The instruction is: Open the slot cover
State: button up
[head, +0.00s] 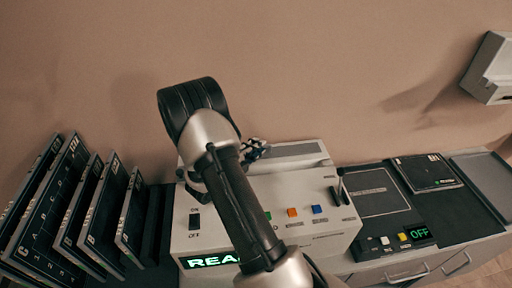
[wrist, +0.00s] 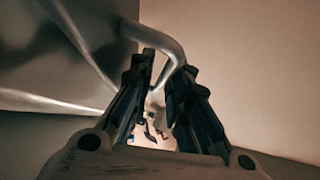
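The grey machine (head: 325,240) stands on the counter with a lit green display that my arm partly covers. A dark grey panel (head: 295,150) runs along its top back edge; I cannot tell whether it is the slot cover. My gripper (head: 256,150) is mostly hidden behind my arm, near this back edge. In the wrist view its two fingers (wrist: 165,70) stand apart, and a bent metal handle (wrist: 160,38) reaches between their tips. The handle runs to a grey surface (wrist: 75,45) at upper left. Contact between fingers and handle is not clear.
The machine has an on/off switch (head: 194,221), green, orange (head: 292,212) and blue (head: 317,209) buttons, and a lever (head: 340,187). Several dark plates (head: 50,205) stand in a rack at left. A flat dark plate (head: 428,172) and an "OFF" box (head: 395,243) lie at right.

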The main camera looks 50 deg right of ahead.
jog(key=a, duration=0.4)
jog(key=a+r, duration=0.1)
jog(key=a, duration=0.2)
jog(key=s+a, duration=0.1)
jog(key=a, duration=0.3)
jog(key=shift+a+r, duration=0.3)
jog(key=shift+r, duration=0.05)
jog(key=shift+s+r+m, duration=0.1)
jog(key=shift+r+m, duration=0.3)
jog(key=s+a+r+m+g+y, duration=0.2)
jog(key=s+a+r+m+y, duration=0.3)
jog(key=m, duration=0.5)
jog(key=s+a+r+m+g+y, duration=0.2)
jog(key=s+r+m, duration=0.4)
jog(key=s+m, duration=0.3)
jog(key=s+a+r+m+t+y, duration=0.2)
jog(key=a+r+m+t+y, duration=0.1)
jog(key=a+m, duration=0.6)
jog(key=s+a+r+m+t+y, duration=0.2)
jog(key=a+m+y, duration=0.4)
jog(key=a+m, duration=0.3)
jog(key=r+t, duration=0.1)
jog(key=t, duration=0.1)
jog(key=shift+a+r+m+t, duration=0.15)
jog(key=shift+r+m+t, duration=0.15)
jog(key=shift+m, duration=0.1)
